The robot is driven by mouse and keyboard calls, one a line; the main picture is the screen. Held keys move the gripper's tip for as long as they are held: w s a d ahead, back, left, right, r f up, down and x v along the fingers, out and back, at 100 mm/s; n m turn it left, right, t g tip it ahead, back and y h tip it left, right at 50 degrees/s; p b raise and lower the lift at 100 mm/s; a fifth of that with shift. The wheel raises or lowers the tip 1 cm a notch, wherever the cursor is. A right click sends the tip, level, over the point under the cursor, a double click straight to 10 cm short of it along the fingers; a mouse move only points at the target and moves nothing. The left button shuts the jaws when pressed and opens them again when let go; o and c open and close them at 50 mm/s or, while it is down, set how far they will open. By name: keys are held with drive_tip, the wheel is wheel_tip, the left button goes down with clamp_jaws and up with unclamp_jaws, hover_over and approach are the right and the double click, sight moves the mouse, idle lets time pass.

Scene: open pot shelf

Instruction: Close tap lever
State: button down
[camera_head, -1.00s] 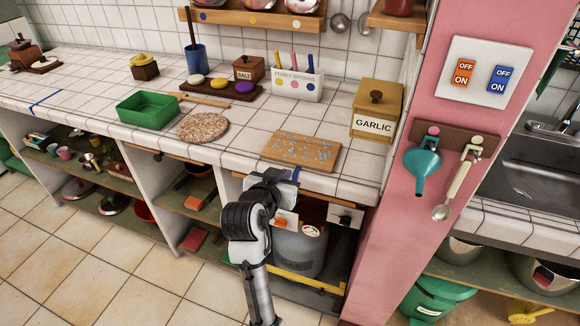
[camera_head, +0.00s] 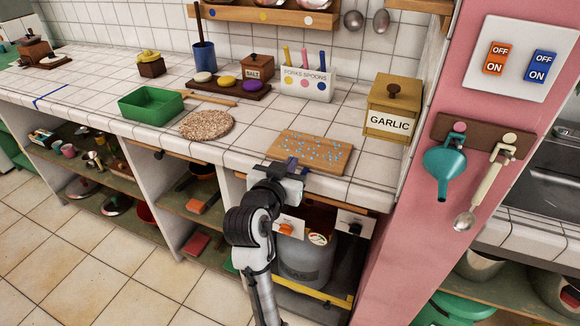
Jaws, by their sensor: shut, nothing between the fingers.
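An orange lever (camera_head: 287,229) sits on a white plate under the counter's front edge, above a grey gas cylinder (camera_head: 305,262). It is the likely tap lever, but its exact position is too small to tell. My gripper (camera_head: 291,166) is at the counter's front edge, by the near left side of the wooden board. It is shut and empty, above the orange lever and apart from it. My arm covers part of the area left of the lever, and the fingertips are hard to make out.
A speckled wooden board (camera_head: 310,150), a round cork mat (camera_head: 207,125) and a green tray (camera_head: 151,104) lie on the counter. A garlic box (camera_head: 391,112) stands at right. A black knob (camera_head: 354,228) is right of the lever. A pink pillar (camera_head: 425,235) bounds the right side.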

sight(303, 152)
drive_tip(key=x, duration=0.3)
drive_tip(key=r+p+x, duration=0.1)
drive_tip(key=x, duration=0.1)
drive_tip(key=p+x, duration=0.1)
drive_tip(key=x, duration=0.2)
drive_tip(key=shift+w+d+r, duration=0.15)
drive_tip(key=shift+w, duration=0.3)
drive_tip(key=shift+w+f, duration=0.1)
drive_tip(key=shift+f, duration=0.9)
drive_tip(key=shift+f, duration=0.1)
